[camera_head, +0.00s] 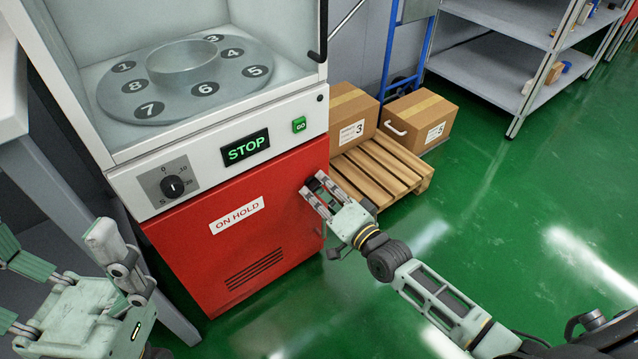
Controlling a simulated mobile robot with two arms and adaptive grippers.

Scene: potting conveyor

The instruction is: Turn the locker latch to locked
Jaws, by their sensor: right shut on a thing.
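The red locker (262,236) stands below the white machine, with an "ON HOLD" label (237,215) on its closed door. My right gripper (314,188) is at the upper right part of the red door, its fingers shut around a small dark part there, which looks like the latch. The fingers hide most of the latch, so I cannot tell which way it is turned. My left gripper (122,240) is at the lower left, in front of the machine and apart from the locker, with one pale finger raised.
Above the locker are a dial (173,187), a "STOP" display (246,148), a green GO button (299,124) and a numbered turntable (185,105). A pallet (385,170) with cardboard boxes (352,113) stands right of the locker. The green floor (500,230) at right is clear.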

